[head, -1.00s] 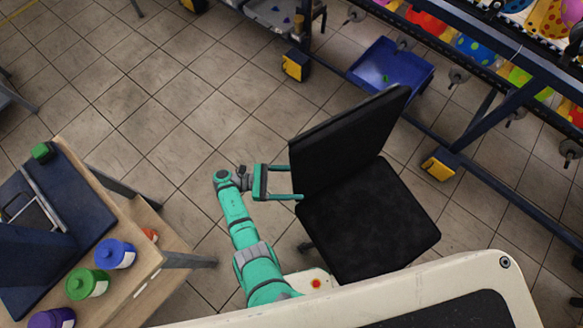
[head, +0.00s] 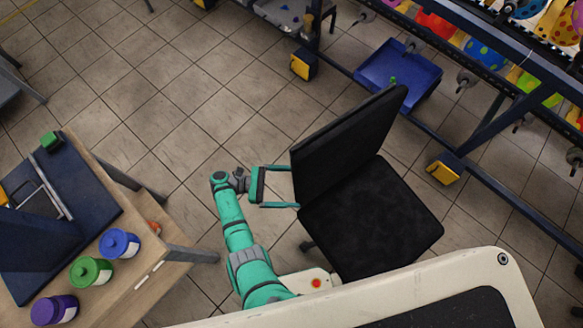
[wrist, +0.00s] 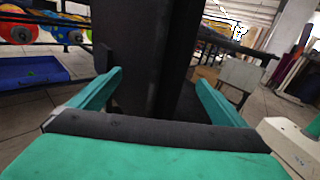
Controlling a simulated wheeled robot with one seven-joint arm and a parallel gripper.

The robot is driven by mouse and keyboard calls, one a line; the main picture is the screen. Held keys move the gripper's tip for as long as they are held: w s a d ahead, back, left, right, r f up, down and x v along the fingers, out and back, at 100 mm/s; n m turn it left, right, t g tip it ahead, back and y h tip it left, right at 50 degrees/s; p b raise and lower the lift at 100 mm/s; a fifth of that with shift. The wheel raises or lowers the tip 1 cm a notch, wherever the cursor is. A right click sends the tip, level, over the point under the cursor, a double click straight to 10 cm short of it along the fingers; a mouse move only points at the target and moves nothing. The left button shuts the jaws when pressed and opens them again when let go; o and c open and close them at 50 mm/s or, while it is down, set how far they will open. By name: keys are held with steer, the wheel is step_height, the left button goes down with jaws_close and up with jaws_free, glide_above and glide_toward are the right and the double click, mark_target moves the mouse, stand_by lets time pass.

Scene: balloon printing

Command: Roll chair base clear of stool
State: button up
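A black chair (head: 370,215) with a tall backrest and a square seat stands on the tiled floor just ahead of my base. In the wrist view the backrest (wrist: 150,55) stands between the two open teal fingers (wrist: 160,90). I cannot tell whether either finger touches it. No stool is clearly recognisable.
A wooden table (head: 150,262) with purple, green and blue jars stands at the left. A dark blue rack frame (head: 500,125) with balloons runs along the upper right, with a blue bin (head: 425,80) and yellow-footed legs. Open floor (head: 170,110) lies at the upper left.

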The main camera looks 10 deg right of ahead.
stand_by(0.3)
steer(key=v, duration=1)
steer(key=shift+a, duration=0.25)
steer(key=shift+w+a, duration=0.1)
steer(key=shift+a, duration=0.05)
steer(key=c, duration=0.6)
